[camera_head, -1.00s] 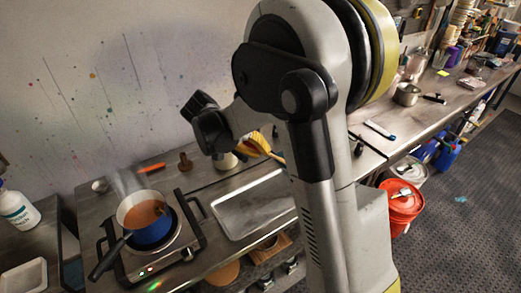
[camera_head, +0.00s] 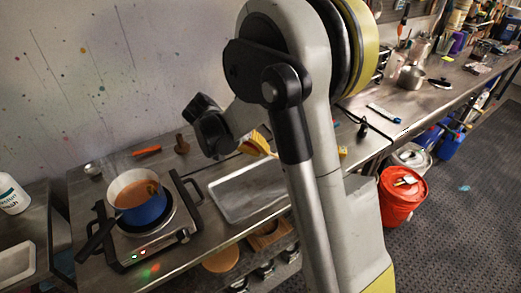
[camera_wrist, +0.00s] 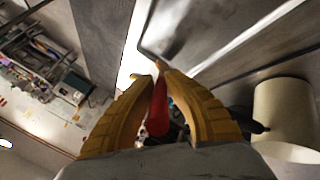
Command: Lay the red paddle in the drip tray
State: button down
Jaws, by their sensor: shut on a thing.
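My gripper (camera_wrist: 160,85) has yellow fingers. They are shut on the red paddle (camera_wrist: 157,108), whose red part shows between them in the wrist view. The rest of the paddle is hidden or too dark to tell. In the head view my gripper (camera_head: 260,146) is partly hidden behind my arm, above the back of the bench, and the paddle cannot be made out. The drip tray (camera_head: 232,213) is a shallow, rectangular metal tray on the bench, right of the hot plate. My arm covers its right end, and its visible part looks empty.
A blue pot (camera_head: 143,211) of orange liquid stands on a hot plate (camera_head: 165,242) left of the tray, its dark handle toward the front left. An orange-handled tool (camera_head: 147,150) lies behind it. A cream cylinder (camera_wrist: 286,112) stands close right of my gripper in the wrist view.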

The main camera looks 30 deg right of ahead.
jog(key=c, duration=1.4)
grip_release()
jog(key=v, duration=1.2)
jog(key=s+a+f+n+t+y+b, duration=0.1)
jog(key=s+a+n+t+y, duration=0.1)
jog(key=s, duration=0.4)
jog(key=s+a+f+n+t+y+b, duration=0.2)
jog(key=s+a+n+t+y, duration=0.1)
jog(key=s, duration=0.3)
jog(key=s+a+f+n+t+y+b, duration=0.1)
jog(key=s+a+n+t+y+b, duration=0.1)
jog(key=s+n, duration=0.2)
jog(key=shift+s+a+f+t+y, duration=0.1)
jog(key=shift+s+a+t+y, duration=0.1)
jog(key=shift+s, duration=0.35)
jog(key=shift+s+a+f+t+y, duration=0.15)
jog(key=shift+s+t+y, duration=0.05)
jog(key=shift+s, duration=0.4)
